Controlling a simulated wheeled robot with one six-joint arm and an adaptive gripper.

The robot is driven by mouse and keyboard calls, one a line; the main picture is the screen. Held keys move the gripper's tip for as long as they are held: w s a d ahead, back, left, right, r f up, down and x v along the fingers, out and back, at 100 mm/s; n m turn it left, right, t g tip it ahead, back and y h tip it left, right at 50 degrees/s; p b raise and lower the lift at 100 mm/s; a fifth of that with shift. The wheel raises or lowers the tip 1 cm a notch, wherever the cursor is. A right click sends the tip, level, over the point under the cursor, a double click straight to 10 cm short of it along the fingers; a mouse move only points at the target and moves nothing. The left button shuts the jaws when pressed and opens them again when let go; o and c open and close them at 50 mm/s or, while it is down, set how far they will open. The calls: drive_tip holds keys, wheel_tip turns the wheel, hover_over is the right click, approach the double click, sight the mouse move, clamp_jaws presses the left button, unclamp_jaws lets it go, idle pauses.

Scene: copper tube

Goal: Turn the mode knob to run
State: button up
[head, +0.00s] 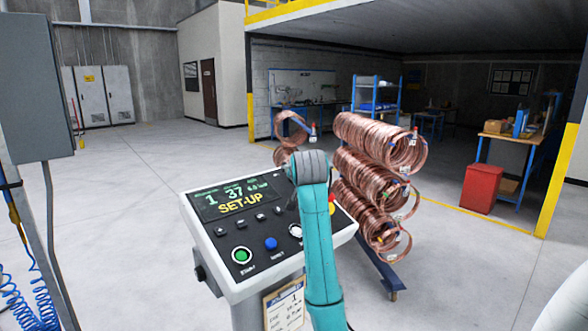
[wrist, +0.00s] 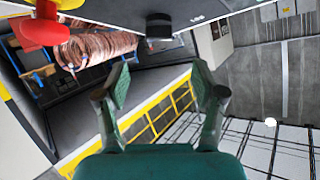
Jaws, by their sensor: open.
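The control panel (head: 215,226) stands in front of me, and its display (head: 239,198) reads SET-UP in yellow. In the wrist view a black knob (wrist: 158,27) stands out from the panel at top centre. My gripper (wrist: 161,82) is open and empty, its two fingers spread below the knob in that picture and apart from it. In the head view my arm hides most of the gripper. Which way the knob points cannot be made out.
A red stop button (wrist: 45,30) on a yellow base is near the knob. A green button (head: 241,256) and a blue button (head: 271,243) sit on the panel. Copper coils (head: 375,170) hang on a rack behind it. A grey cabinet (head: 35,85) stands at left.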

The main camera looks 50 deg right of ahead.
drive_tip(key=x, duration=1.1)
drive_tip(key=shift+d+r, duration=0.1)
drive_tip(key=shift+d, duration=0.1)
drive_tip(key=c, duration=1.2)
drive_tip(key=shift+o, duration=0.2)
